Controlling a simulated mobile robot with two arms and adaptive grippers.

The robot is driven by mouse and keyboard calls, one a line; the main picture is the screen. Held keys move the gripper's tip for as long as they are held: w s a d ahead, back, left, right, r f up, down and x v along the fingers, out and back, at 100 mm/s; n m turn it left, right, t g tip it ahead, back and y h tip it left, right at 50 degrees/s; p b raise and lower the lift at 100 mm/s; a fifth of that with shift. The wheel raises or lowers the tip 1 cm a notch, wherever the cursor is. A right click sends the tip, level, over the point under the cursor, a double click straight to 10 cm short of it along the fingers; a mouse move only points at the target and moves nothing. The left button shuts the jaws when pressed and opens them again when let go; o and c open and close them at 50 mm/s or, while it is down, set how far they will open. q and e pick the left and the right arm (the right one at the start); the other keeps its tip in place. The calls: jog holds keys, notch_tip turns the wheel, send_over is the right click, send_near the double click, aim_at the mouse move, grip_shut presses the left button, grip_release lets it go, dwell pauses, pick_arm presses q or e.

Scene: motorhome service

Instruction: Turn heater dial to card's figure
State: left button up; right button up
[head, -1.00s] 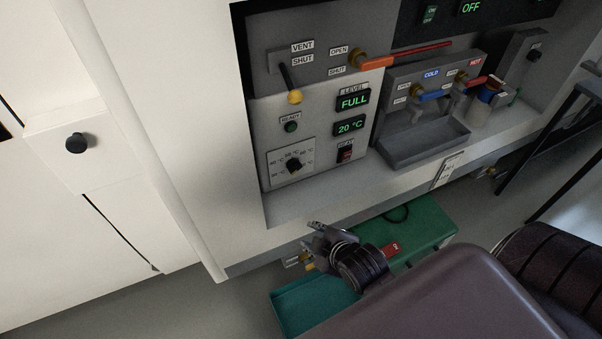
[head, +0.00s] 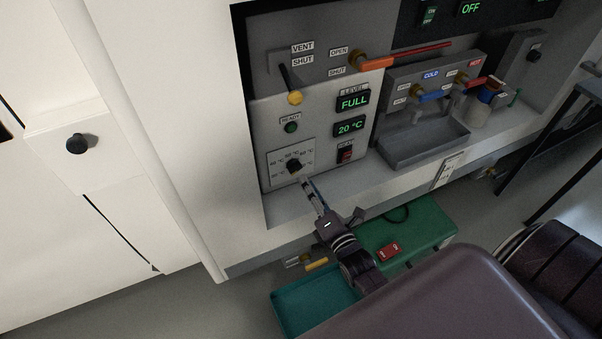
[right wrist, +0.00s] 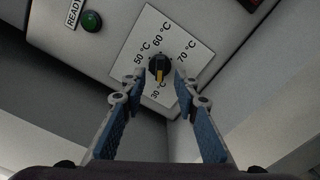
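The heater dial (head: 294,166) is a black knob on a white scale plate on the panel. In the right wrist view the dial (right wrist: 160,66) has an orange mark pointing down, towards the 30 °C label; 50, 60 and 70 °C also read there. My right gripper (head: 307,183) reaches up to the dial from below. In the right wrist view its fingers (right wrist: 157,84) are apart, one on each side of the dial's lower part; I cannot tell whether they touch it. A white card (head: 448,170) hangs at the ledge edge, its print too small to read. My left gripper is out of view.
A yellow-tipped lever (head: 295,97) stands above. A grey tray (head: 425,146) lies right; a green case (head: 430,228) is below.

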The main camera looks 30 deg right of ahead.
aim_at(298, 170)
jog(key=w, duration=0.5)
jog(key=shift+w+d, duration=0.15)
jog(key=shift+w, duration=0.05)
grip_shut()
